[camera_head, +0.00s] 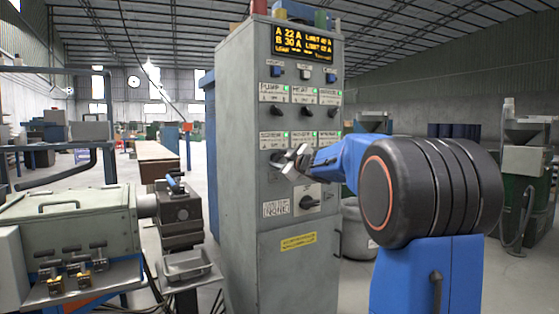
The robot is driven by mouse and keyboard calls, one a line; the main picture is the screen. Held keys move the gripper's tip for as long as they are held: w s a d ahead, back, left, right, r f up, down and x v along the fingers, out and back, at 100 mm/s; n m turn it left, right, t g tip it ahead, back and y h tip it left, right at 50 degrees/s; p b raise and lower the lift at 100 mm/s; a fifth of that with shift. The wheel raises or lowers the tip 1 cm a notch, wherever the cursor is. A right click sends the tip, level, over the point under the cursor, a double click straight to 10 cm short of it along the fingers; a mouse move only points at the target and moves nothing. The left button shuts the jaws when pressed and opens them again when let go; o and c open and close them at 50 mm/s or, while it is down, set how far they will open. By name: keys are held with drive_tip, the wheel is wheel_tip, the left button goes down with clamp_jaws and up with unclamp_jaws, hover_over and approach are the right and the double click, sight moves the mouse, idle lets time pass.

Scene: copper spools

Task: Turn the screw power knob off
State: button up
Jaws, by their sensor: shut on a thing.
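The grey control cabinet (240,212) stands upright in the middle. Its front has two rows of labelled black knobs with small green lights. The screw knob (276,158) is at the left of the lower row, under a label that reads like "SCREW", with a lit green light. My gripper (284,161) reaches in from the right and is shut on this knob. The fingers cover most of the knob, so I cannot tell which way it points.
A display (303,42) with orange text tops the cabinet. A larger black rotary switch (309,202) sits just below my gripper. Neighbouring knobs (306,158) are close on the right, partly behind the gripper. A grey-green machine (70,222) stands at the left.

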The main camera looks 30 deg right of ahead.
drive_tip(key=n, duration=0.4)
drive_tip(key=shift+f+n, duration=0.1)
drive_tip(key=shift+n, duration=0.2)
drive_tip(key=shift+f+n, duration=0.1)
drive_tip(key=shift+n, duration=1.8)
drive_tip(key=o, duration=1)
drive_tip(key=shift+a, duration=0.1)
drive_tip(key=shift+o, duration=0.2)
drive_tip(key=shift+s, duration=0.15)
